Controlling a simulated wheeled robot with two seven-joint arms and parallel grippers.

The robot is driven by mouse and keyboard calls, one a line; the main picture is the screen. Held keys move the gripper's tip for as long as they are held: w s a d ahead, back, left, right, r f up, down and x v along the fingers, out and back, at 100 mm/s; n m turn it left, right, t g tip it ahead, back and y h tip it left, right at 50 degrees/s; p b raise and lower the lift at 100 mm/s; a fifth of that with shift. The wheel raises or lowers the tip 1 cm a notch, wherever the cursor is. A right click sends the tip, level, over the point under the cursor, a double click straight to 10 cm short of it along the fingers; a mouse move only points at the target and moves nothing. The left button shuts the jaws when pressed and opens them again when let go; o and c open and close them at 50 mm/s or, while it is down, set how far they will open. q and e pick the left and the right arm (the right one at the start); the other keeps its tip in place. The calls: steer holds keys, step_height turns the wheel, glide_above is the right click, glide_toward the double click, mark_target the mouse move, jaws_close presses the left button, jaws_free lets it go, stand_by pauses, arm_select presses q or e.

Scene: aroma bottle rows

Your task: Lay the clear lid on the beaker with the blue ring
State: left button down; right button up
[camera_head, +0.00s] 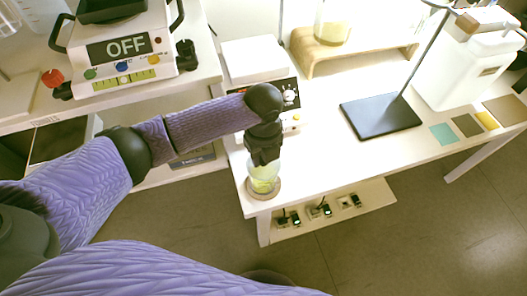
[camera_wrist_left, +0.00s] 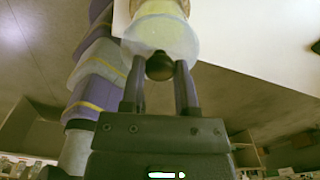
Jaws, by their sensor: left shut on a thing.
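My left gripper (camera_head: 263,160) is over a beaker (camera_head: 263,182) with yellow-green liquid, near the white table's front left corner. In the left wrist view the gripper (camera_wrist_left: 160,66) is shut on the dark knob of the clear lid (camera_wrist_left: 182,40). The lid is a pale round disc, and part of a vessel shows beyond it at the top edge. The gripper hides the beaker's rim in the head view, so I cannot tell whether the lid touches it. No blue ring is clear to see on this beaker. My right gripper is not in view.
The beaker stands on a round tan coaster (camera_head: 264,194). Another glass vessel (camera_head: 333,28) stands on a wooden riser (camera_head: 305,48) at the back. A black stand base (camera_head: 380,116) and a white jug (camera_head: 455,72) are to the right. The table's front middle is clear.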

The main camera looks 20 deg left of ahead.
arm_select(q)
steer(key=shift+c, duration=1.4)
jaws_free()
steer(key=shift+r, duration=0.1)
step_height(320, 180, up, 9)
steer(key=p, duration=0.3)
steer(key=shift+p, duration=0.3)
steer(key=shift+r, duration=0.4)
